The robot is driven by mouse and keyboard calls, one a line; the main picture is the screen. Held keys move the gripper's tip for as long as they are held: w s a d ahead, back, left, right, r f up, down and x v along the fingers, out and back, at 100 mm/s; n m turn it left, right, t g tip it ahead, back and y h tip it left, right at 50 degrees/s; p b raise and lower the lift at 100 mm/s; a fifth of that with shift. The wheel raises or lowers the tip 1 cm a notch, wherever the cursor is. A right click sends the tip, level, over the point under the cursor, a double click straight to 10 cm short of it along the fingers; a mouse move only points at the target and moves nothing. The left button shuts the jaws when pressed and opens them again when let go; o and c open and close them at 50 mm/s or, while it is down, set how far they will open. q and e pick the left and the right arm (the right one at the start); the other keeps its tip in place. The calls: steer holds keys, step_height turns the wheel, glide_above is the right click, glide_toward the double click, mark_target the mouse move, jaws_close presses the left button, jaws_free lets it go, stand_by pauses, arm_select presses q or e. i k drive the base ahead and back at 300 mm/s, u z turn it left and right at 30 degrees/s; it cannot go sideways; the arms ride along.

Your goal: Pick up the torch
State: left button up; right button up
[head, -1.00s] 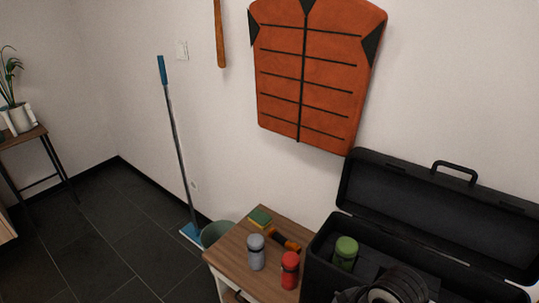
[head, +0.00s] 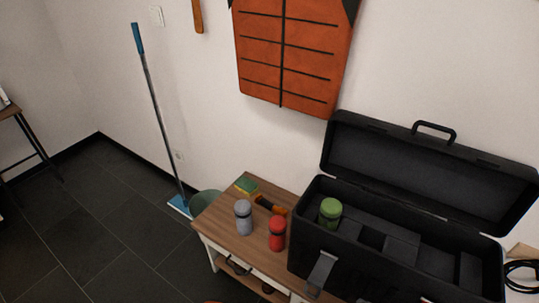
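The torch appears to be the small orange and black object (head: 270,205) lying on its side on the wooden table (head: 215,222). It lies behind a grey canister (head: 243,217) and a red canister (head: 277,233), with the black toolbox close on its right. Its far end is small and hard to make out. Neither of my grippers is in view.
The open black toolbox (head: 345,245) fills the table's right side, with a green-topped canister (head: 330,212) inside. A green and yellow sponge (head: 246,185) lies at the table's back left. A blue mop (head: 160,120) and a bucket (head: 205,202) stand left.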

mark_target(258, 200)
steer(key=u, duration=1.9)
steer(key=i, duration=3.1)
steer(key=z, duration=3.3)
